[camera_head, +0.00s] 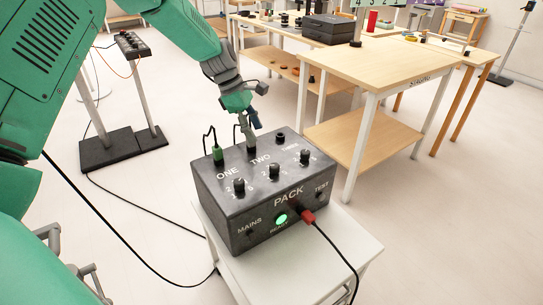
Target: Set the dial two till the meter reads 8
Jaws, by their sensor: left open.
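A black box marked PACK (265,190) stands on a small white table. Its top has labels ONE, TWO and THREE, with a numbered black dial below each. The dial under TWO (274,171) is the middle one. Dial one (238,185) is to its left and dial three (304,157) to its right. The pointer settings are too small to read. My left gripper (251,120) is open above the box's back edge, behind the TWO label and apart from the dial. I cannot make out a meter with a reading. My right gripper is not in view.
A green plug (217,153) stands at ONE. A red plug (308,216) with a black cable is in the box's front, near a lit green light (281,219). The white table (340,248) has bare room at right. Wooden workbenches (380,62) stand behind.

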